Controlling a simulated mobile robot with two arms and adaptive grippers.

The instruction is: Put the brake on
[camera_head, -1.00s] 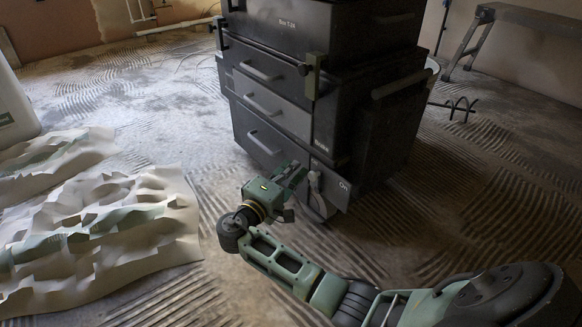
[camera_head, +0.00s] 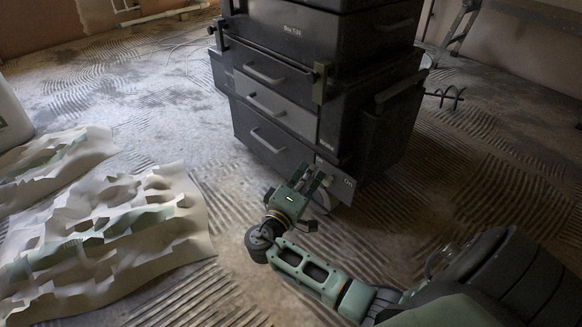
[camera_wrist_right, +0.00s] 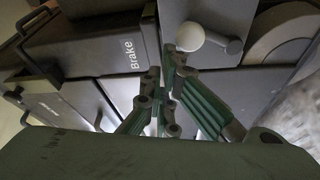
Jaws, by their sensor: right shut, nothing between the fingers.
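The dark tool cart (camera_head: 262,135) with stacked drawers stands in the middle of the head view. In the right wrist view a panel marked "Brake" (camera_wrist_right: 105,50) shows at upper left, and a lever with a pale round knob (camera_wrist_right: 190,37) shows just beyond the fingertips. My right gripper (camera_head: 318,180) is at the cart's lower corner beside the "ON" label. In the right wrist view its green fingers (camera_wrist_right: 165,75) are shut and empty, close to the knob; contact cannot be told. My left gripper is out of view.
A caster wheel (camera_wrist_right: 285,38) shows at upper right in the right wrist view. Crumpled pale sheets (camera_head: 110,235) lie on the floor to the left. A trestle (camera_head: 462,25) stands at the back right. The ridged floor right of the cart is mostly clear.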

